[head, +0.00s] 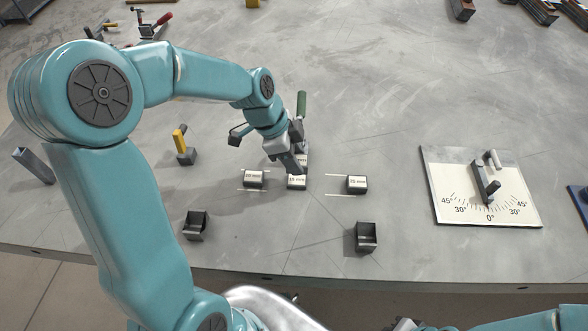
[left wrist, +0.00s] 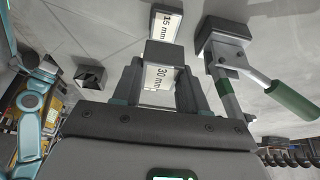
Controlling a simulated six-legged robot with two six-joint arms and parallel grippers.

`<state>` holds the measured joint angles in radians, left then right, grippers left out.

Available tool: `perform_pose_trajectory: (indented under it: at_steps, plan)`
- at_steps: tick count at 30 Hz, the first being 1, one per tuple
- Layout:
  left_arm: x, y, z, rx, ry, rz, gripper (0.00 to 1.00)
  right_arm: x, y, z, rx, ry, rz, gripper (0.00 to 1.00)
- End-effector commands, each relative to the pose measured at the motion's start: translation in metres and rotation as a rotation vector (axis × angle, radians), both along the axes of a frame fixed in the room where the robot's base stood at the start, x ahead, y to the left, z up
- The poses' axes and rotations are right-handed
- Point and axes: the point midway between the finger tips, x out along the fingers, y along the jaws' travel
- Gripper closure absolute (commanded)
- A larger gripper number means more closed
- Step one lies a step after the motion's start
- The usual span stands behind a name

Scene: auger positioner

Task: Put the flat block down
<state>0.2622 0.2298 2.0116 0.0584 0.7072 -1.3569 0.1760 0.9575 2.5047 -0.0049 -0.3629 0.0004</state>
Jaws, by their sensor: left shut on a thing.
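My left gripper (head: 298,160) reaches down over the table's middle. In the left wrist view its fingers (left wrist: 155,80) are shut on a dark block (left wrist: 158,76) with a white label reading 30 mm. In the head view the gripper hides most of this block; whether it touches the table is unclear. A block labelled 15 mm (head: 297,183) lies just in front; it also shows beyond the fingers in the wrist view (left wrist: 164,25).
Labelled blocks lie left (head: 253,179) and right (head: 356,184) between white lines. A green-handled tool (head: 301,104) stands close behind the gripper. Two dark open holders (head: 195,225) (head: 366,237) stand near the front edge. An angle-scale board (head: 450,205) is at right.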

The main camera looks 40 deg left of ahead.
Motion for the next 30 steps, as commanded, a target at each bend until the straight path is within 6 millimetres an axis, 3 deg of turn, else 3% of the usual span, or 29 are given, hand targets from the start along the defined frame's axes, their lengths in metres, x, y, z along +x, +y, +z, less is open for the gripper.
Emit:
perform_pose_trajectory:
  at_steps: [12,25,26,27,30]
  plan:
    - [0.000,0.002,-0.050,-0.001,-0.001,0.002,1.00,0.000,0.000,-0.003,0.000,0.000,0.000,1.00]
    - [0.000,0.002,-0.056,0.001,-0.003,0.001,1.00,0.000,0.000,-0.009,0.000,0.000,0.000,1.00]
    - [0.000,0.002,-0.055,0.000,-0.002,0.001,0.48,0.000,0.000,-0.007,0.000,0.000,0.000,1.00]
    - [0.000,0.002,-0.054,0.000,-0.002,0.001,0.35,0.000,0.000,-0.007,0.000,0.000,0.000,1.00]
    - [0.000,0.002,-0.054,0.000,-0.001,0.000,0.32,0.000,0.000,-0.007,0.000,0.000,0.000,1.00]
